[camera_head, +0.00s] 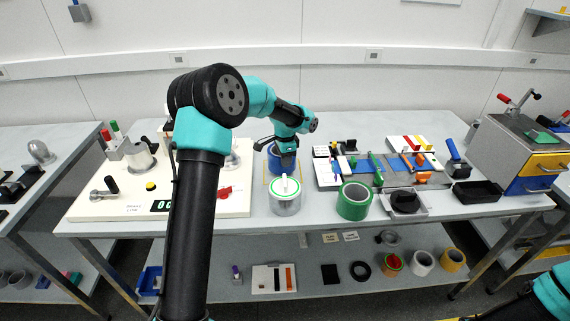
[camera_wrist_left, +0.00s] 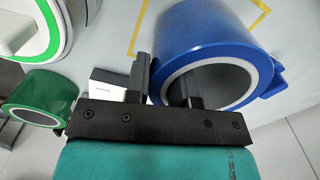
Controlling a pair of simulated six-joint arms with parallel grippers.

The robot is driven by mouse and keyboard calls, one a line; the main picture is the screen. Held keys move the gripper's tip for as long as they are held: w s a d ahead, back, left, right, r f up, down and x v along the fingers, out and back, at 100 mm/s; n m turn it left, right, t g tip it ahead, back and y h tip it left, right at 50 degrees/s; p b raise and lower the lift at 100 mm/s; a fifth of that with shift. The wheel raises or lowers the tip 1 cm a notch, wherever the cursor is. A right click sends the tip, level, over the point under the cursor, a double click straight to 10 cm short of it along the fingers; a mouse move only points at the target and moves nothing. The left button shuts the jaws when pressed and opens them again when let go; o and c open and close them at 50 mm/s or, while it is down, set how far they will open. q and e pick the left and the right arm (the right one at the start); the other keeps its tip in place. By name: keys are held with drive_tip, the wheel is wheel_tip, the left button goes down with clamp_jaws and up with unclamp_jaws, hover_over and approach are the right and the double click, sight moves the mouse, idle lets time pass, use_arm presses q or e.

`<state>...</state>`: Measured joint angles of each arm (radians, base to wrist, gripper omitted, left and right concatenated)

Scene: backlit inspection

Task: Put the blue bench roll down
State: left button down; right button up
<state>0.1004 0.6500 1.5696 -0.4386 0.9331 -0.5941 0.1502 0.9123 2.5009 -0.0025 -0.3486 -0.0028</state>
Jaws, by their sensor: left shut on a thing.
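The blue bench roll (camera_head: 273,163) is at the middle of the bench, partly hidden behind my left gripper (camera_head: 286,160). In the left wrist view the roll (camera_wrist_left: 195,32) shows its blue side and white inner ring. My left gripper (camera_wrist_left: 165,85) is shut on its wall, with one finger outside and one in the hole. A yellow outline (camera_wrist_left: 138,30) on the bench top lies beside and partly behind the roll. I cannot tell whether the roll touches the bench. My right gripper is not in view.
A white panel (camera_head: 130,200) with fixtures lies left, and a tool board (camera_head: 330,172) lies right. The bench behind is fairly clear.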

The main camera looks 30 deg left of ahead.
use_arm(q)
drive_tip(key=shift+f, duration=1.05)
drive_tip(key=shift+f, duration=0.15)
drive_tip(key=c, duration=1)
unclamp_jaws()
drive_tip(key=shift+o, duration=0.2)
wheel_tip(320, 180, up, 12)
drive_tip(key=shift+r, duration=0.15)
